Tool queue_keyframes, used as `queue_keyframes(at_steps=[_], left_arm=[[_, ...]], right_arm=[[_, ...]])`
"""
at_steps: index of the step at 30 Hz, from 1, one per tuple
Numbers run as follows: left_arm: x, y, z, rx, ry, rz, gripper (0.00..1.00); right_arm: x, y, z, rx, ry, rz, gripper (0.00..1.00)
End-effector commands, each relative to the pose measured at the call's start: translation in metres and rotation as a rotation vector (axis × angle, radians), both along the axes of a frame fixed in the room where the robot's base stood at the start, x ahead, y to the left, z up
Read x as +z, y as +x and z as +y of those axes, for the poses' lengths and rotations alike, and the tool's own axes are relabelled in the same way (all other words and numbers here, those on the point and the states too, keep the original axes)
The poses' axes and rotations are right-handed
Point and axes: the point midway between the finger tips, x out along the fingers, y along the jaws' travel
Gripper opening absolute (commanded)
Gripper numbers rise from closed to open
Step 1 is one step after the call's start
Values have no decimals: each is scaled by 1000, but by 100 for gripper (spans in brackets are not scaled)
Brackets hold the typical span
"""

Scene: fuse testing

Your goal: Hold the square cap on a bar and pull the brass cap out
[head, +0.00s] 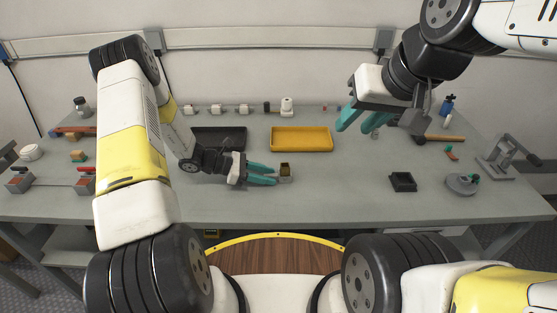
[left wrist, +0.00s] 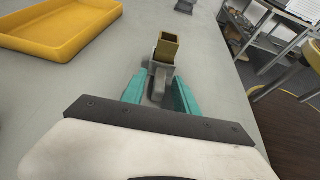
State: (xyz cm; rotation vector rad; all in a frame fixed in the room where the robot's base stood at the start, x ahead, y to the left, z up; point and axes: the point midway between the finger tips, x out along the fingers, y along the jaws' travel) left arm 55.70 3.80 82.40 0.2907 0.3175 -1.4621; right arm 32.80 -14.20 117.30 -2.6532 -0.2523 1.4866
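A small brass cap (head: 285,166), square and hollow at the top, stands on a grey square piece (head: 286,179) on the table. The brass cap (left wrist: 168,46) also shows in the left wrist view, with grey parts (left wrist: 160,72) below it. My left gripper (head: 273,174) is low over the table, with its teal fingers apart and pointing at the grey piece. In the left wrist view, a grey part lies between the fingers; contact cannot be told. My right gripper (head: 358,122) is open and empty, raised above the table to the right.
A yellow tray (head: 301,150) lies behind the caps and a dark tray (head: 219,146) to its left. A small black box (head: 403,182), a round grey fixture (head: 461,184) and a lever press (head: 504,153) stand to the right. The table in front of the caps is clear.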

Motion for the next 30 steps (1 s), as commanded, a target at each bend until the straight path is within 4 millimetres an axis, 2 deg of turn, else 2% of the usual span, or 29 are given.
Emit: queue_keyframes(at_steps=[11, 21, 30], left_arm=[[2, 0, 4, 1, 0, -1, 40], [22, -4, 54, 2, 1, -2, 40], [30, -7, 82, 4, -1, 1, 40]], right_arm=[[0, 0, 0, 0, 0, 0, 36], [0, 0, 0, 0, 0, 0, 36], [0, 0, 0, 0, 0, 0, 36]])
